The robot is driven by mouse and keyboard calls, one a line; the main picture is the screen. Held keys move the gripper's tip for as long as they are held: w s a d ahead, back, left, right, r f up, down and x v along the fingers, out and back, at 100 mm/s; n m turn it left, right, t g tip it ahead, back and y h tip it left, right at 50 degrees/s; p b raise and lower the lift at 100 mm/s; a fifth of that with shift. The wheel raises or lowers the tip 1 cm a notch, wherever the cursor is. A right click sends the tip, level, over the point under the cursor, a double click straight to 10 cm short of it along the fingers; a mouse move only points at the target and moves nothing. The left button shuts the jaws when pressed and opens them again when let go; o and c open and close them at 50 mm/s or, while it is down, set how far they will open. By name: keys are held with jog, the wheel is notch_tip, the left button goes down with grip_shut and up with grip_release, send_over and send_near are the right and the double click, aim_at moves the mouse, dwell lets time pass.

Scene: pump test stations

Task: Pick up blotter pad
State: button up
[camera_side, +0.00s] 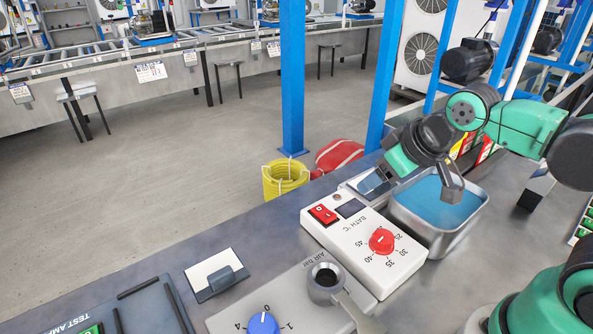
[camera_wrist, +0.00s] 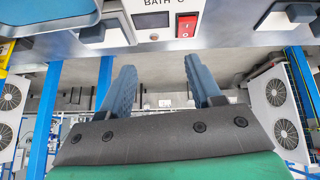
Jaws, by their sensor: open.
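A flat white pad with a dark edge and a grey upright grip (camera_side: 220,277) lies on the grey bench at the lower left of the side view; I take it to be the blotter pad. My gripper (camera_side: 372,184) is at the back of the white bath control box, beside the blue water bath, well to the right of and behind this pad. In the wrist view my gripper (camera_wrist: 163,72) has its two blue fingers apart with nothing between them.
The bath control box (camera_side: 365,248) with a red switch and dial stands between my gripper and the pad. The steel water bath (camera_side: 440,235) is close to my gripper. A grey fixture with a round socket (camera_side: 325,277) and a blue knob (camera_side: 263,324) stand right of the pad.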

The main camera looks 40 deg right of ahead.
jog(key=w+d+f+n+g+h, duration=0.1)
jog(key=n+h, duration=0.1)
jog(key=n, duration=0.1)
jog(key=w+d+n+g+h, duration=0.1)
jog(key=w+n+h, duration=0.1)
jog(key=n, duration=0.1)
jog(key=w+d+f+n+g+h, duration=0.1)
jog(key=w+d+n, duration=0.1)
jog(key=n, duration=0.1)
jog(key=shift+f+n+g+h, duration=0.3)
jog(key=shift+f+h, duration=0.05)
jog(key=shift+h, duration=0.05)
jog(key=f+n+h, duration=0.1)
jog(key=n+h, duration=0.1)
jog(key=w+f+n+g+h, duration=0.1)
jog(key=n, duration=0.1)
jog(key=w+d+f+n+g+h, duration=0.1)
jog(key=n+h, duration=0.1)
jog(key=shift+f+h, duration=0.3)
jog(key=shift+f, duration=0.05)
jog(key=shift+s+a+f+n+g+h, duration=0.1)
jog(key=shift+s+f+n+g+h, duration=0.15)
jog(key=shift+f+n+g+h, duration=0.4)
jog(key=shift+h, duration=0.25)
jog(key=shift+x, duration=2.85)
jog(key=shift+f, duration=0.1)
grip_shut()
